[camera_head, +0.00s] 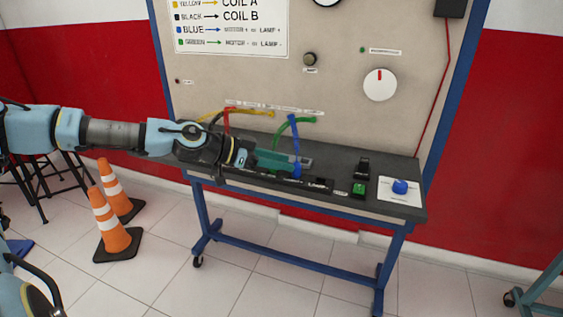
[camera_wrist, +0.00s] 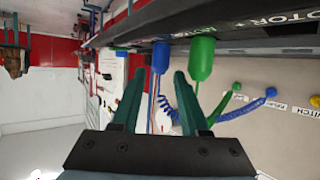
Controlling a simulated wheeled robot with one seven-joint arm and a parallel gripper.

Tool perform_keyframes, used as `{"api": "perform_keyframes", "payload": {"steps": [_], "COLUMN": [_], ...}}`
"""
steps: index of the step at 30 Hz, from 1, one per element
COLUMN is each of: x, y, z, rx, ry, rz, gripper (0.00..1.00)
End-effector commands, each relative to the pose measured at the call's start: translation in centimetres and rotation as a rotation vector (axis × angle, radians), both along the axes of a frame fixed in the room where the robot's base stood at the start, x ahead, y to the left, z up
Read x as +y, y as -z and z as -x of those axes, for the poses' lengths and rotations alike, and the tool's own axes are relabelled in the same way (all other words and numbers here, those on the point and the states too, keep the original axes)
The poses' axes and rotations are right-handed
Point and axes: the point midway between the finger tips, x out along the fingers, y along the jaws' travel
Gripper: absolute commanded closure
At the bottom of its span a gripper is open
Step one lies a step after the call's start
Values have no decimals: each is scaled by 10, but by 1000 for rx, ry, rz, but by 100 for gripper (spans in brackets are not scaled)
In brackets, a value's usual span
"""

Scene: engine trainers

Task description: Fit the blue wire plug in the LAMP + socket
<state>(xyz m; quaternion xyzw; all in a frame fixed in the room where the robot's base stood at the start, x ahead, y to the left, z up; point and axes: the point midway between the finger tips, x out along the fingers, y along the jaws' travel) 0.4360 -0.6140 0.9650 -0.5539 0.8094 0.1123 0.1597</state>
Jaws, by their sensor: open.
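The blue wire (camera_head: 294,140) runs from the back panel down to the black shelf, with its blue plug (camera_head: 297,171) at the low end. The blue plug (camera_wrist: 160,57) also shows in the wrist view, just beyond and between my fingertips, apart from both. My gripper (camera_head: 303,163) is open and empty, its teal fingers low over the shelf beside the blue plug; it also shows in the wrist view (camera_wrist: 156,74). A green plug (camera_wrist: 201,58) is close to the right fingertip.
Red (camera_head: 228,121), yellow (camera_head: 258,114) and green (camera_head: 288,127) wires crowd the panel around my gripper. Orange cones (camera_head: 112,225) stand on the floor at left.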

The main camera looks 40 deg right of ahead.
Motion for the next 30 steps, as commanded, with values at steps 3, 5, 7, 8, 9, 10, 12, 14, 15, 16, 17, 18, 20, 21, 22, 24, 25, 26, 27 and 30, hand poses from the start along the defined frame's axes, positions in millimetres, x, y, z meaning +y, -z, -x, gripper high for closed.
{"api": "perform_keyframes", "payload": {"steps": [3,5,7,8,9,10,12,14,15,16,17,18,20,21,22,24,25,26,27,30], "x": [0,0,0,0,0,0,0,0,0,0,0,0,0,0,0,0,0,0,0,0], "y": [-5,-9,-16,-19,-23,-26,-32,-38,-42,-45,-48,-51,-55,-56,-56,-55,-55,-55,-55,-55], "z": [0,0,0,0,0,0,0,-1,-1,-1,-1,-1,0,0,0,0,0,0,0,0], "rx": [-1,-1,-1,-1,-1,-1,0,0,-2,-2,-2,-2,0,0,0,0,0,0,0,0], "ry": [0,-1,-1,-1,-1,-1,-1,-1,-1,-1,-1,-1,-1,-1,-1,-1,-1,-1,-1,-1], "rz": [0,0,0,0,0,0,0,0,1,1,1,1,0,0,0,0,0,0,0,0], "gripper": [56,56,56,56,56,56,56,56,56,56,56,56,56,56,56,56,56,56,56,47]}}
